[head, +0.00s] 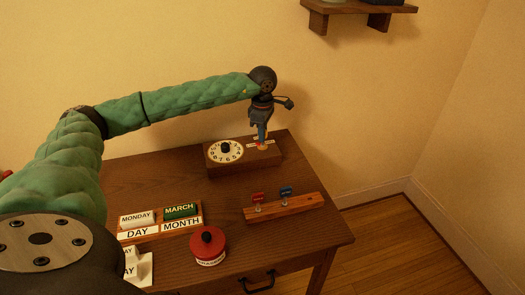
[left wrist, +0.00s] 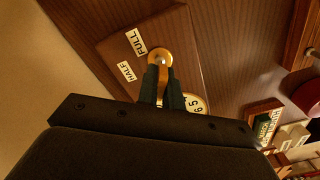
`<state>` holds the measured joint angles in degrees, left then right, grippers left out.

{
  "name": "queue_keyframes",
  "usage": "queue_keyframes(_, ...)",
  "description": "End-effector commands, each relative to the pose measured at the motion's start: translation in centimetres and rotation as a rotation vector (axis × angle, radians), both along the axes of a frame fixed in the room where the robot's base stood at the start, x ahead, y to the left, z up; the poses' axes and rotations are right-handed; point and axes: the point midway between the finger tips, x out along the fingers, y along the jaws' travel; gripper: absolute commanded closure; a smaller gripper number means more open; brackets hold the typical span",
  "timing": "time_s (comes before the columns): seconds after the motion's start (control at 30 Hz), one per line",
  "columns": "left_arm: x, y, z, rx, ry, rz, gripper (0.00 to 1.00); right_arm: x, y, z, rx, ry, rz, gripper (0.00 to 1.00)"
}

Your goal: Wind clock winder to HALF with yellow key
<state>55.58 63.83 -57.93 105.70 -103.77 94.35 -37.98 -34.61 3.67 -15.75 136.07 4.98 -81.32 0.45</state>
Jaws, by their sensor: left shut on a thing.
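The clock box (head: 245,158) is a brown wooden block at the back of the desk, with a white number dial (head: 224,151) on its left part. My left gripper (head: 262,146) points down over its right part. In the left wrist view, the fingertips (left wrist: 163,70) are shut on the yellow key (left wrist: 162,58), over the round brass winder (left wrist: 153,53). HALF (left wrist: 126,71) and FULL (left wrist: 136,41) labels lie beside the winder. The fingers hide much of the key, and I cannot tell how deep it sits or which label it points to. My right gripper is not in view.
A wooden rack (head: 290,207) holds a red key (head: 258,196) and a blue key (head: 286,191). A red round object (head: 208,242) and a DAY/MONTH block holder (head: 160,232) stand nearer the front. A shelf (head: 345,14) hangs on the wall. Desk between box and rack is clear.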

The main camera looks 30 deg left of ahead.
Motion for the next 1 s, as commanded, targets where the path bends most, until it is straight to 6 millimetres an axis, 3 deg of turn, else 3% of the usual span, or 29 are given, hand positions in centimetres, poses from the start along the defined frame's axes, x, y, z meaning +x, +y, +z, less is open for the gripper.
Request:
queue_keyframes(0.3,0.0,0.0,-0.1,-0.001,-0.001,-0.170,1.00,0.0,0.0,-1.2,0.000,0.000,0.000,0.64)
queue_keyframes(0.73,0.0,0.0,-0.1,-0.001,-0.001,-0.208,1.00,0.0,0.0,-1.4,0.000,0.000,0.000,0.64)
queue_keyframes(1.0,0.0,0.0,-0.2,0.000,-0.001,-0.380,1.00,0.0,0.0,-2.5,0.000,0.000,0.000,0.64)
